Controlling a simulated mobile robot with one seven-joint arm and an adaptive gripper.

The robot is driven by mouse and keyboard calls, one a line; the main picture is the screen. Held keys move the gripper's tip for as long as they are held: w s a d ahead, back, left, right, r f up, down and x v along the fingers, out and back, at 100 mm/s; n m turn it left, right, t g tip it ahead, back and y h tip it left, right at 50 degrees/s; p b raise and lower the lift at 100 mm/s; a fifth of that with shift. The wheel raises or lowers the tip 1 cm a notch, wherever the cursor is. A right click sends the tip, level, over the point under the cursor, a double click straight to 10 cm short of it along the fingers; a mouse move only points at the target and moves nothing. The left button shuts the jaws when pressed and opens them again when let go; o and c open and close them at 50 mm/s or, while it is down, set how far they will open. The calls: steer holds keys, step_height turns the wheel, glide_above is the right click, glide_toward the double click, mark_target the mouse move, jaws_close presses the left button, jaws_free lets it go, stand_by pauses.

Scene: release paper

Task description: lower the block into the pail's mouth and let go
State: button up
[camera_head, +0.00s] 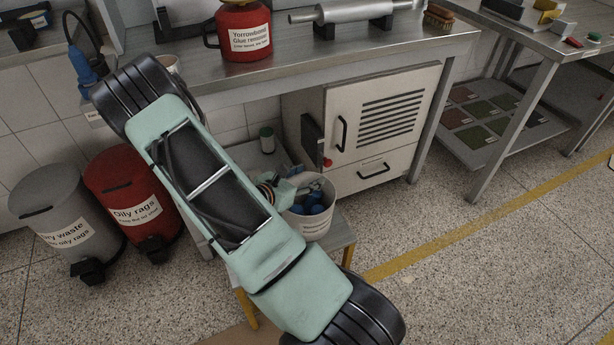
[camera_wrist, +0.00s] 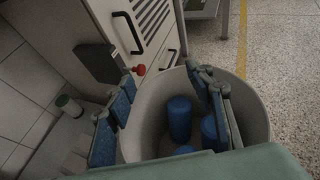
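The pail (camera_wrist: 253,112) is a whitish round bucket. In the head view the pail (camera_head: 316,227) stands on a low stand beside the cabinet, partly behind my arm. My gripper (camera_wrist: 165,77) is over the pail's mouth, its two blue-padded fingers spread wide apart. The left finger is near the left rim; the right finger is over the opening. I see nothing held between them. A blue cylindrical block (camera_wrist: 180,120) is inside the pail, apart from the fingers. Other blue pieces (camera_wrist: 209,130) lie beside it, partly hidden by the right finger and my wrist.
A cabinet (camera_head: 376,115) with a red knob stands close behind the pail. A small green-lidded container (camera_head: 267,140) is to the left. Red (camera_head: 130,195) and grey (camera_head: 62,215) bins stand further left. Open floor (camera_head: 450,220) lies to the right.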

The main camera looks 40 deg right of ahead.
steer(key=shift+a, duration=0.1)
steer(key=v, duration=1.2)
